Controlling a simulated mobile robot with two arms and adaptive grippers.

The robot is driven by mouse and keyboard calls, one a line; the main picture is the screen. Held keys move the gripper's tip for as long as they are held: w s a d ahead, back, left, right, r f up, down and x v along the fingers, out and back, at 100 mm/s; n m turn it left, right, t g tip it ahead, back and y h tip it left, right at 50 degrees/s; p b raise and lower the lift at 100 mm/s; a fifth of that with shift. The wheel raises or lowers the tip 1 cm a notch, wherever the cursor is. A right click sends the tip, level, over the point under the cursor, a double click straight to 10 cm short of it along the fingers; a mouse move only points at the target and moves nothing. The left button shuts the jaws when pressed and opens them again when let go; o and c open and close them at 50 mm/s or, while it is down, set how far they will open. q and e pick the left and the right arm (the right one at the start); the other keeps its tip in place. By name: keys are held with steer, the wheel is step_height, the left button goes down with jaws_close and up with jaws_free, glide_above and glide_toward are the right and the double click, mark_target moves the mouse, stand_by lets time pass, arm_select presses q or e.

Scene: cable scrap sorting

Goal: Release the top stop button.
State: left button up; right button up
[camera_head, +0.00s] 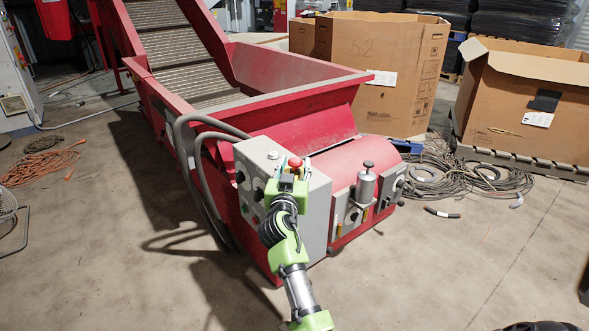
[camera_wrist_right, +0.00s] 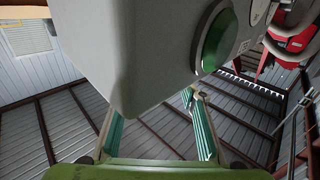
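The grey control box (camera_head: 318,205) stands on the red conveyor machine. A red mushroom button (camera_head: 295,162) shows at its top, just above my right gripper's fingertips. Whether they touch it I cannot tell. My right gripper (camera_head: 287,182) is in front of the box and hides part of its face. The red button does not show there. My left gripper is out of view.
Grey hoses (camera_head: 190,130) curve along the box's left side. A grey cylinder (camera_head: 365,184) and smaller switch boxes (camera_head: 391,187) stand to the right. Cables (camera_head: 470,180) lie by the cardboard boxes (camera_head: 385,75). The front floor is mostly clear.

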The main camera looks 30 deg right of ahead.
mark_target(294, 163)
stand_by(0.3)
step_height(294, 163, up, 10)
stand_by(0.5)
steer(key=shift+f, duration=0.1)
stand_by(0.3)
